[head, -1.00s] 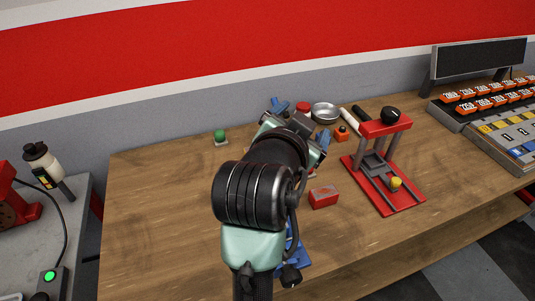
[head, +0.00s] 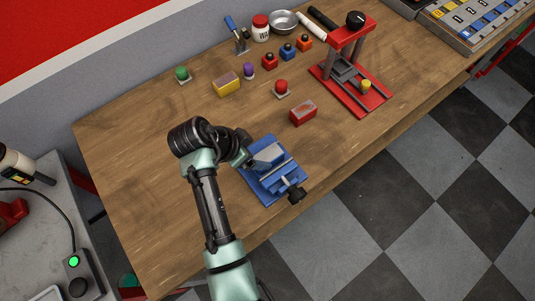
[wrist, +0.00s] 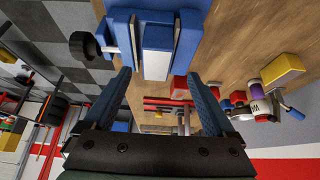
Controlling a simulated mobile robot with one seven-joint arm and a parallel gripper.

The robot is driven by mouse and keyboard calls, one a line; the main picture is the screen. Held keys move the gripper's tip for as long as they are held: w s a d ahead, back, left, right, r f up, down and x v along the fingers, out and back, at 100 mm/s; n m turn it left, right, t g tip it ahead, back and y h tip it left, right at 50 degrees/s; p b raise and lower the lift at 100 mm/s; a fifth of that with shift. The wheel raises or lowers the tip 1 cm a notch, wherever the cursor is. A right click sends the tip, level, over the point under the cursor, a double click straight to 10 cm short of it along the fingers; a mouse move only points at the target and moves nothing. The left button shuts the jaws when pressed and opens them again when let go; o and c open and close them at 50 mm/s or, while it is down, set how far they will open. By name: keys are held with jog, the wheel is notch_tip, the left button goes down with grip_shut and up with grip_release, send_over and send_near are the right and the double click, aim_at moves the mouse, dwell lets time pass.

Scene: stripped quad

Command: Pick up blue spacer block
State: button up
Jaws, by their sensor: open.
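A blue block with a pale top, which looks like the blue spacer block (head: 266,155), sits between the jaws of the blue vise (head: 256,183) near the table's front edge. In the wrist view, the block (wrist: 157,50) and the vise (wrist: 187,40) are at the top centre. My gripper (wrist: 157,88) is open there, with its two blue fingers apart and nothing between them. The block lies beyond the fingertips, roughly in line with the gap. In the head view, my wrist is just left of the vise and the fingers are mostly hidden.
A red block (head: 303,113) and a yellow block (head: 227,84) lie behind the vise. A red press (head: 350,75) stands at the right. Several knobbed pieces, a jar (head: 261,30) and a bowl (head: 284,20) are at the back. The wooden table's left side is clear.

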aim_at(267, 155)
jog(key=shift+d+f+p, duration=0.4)
jog(key=shift+d+p, duration=0.05)
jog(key=shift+p+x, duration=0.5)
jog(key=shift+x, duration=1.7)
jog(key=shift+r, duration=0.1)
grip_shut()
